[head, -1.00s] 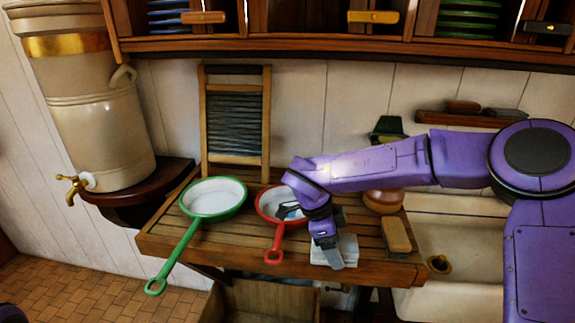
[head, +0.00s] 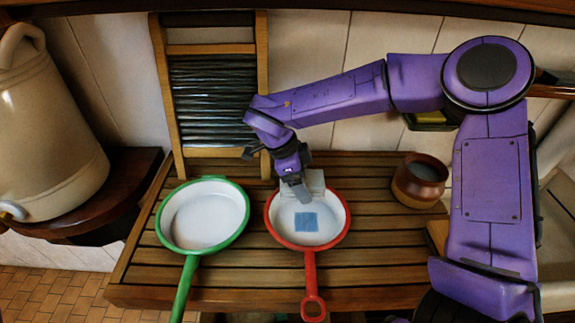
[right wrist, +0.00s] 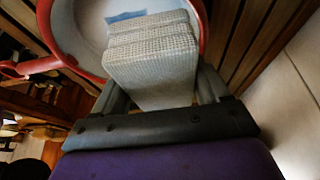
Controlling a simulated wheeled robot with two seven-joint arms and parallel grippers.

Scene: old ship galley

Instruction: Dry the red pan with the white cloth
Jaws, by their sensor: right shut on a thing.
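The red pan (head: 346,208) lies on the slatted wooden board, its handle toward the front edge. Its inside is white, with a square blue patch (head: 306,222) near the middle. My right gripper (head: 296,186) is shut on the folded white cloth (head: 317,182) at the pan's far side. In the right wrist view the cloth (right wrist: 150,62) sticks out between the fingers over the red-rimmed pan (right wrist: 72,40), partly covering the blue patch (right wrist: 126,16). I cannot tell whether the cloth touches the pan. My left gripper is not in view.
A green pan (head: 243,228) lies left of the red one on the wooden board (head: 250,272). A brown pot (head: 420,178) stands at the board's right. A washboard (head: 212,85) leans on the wall behind. A big beige urn (head: 45,130) stands at the left.

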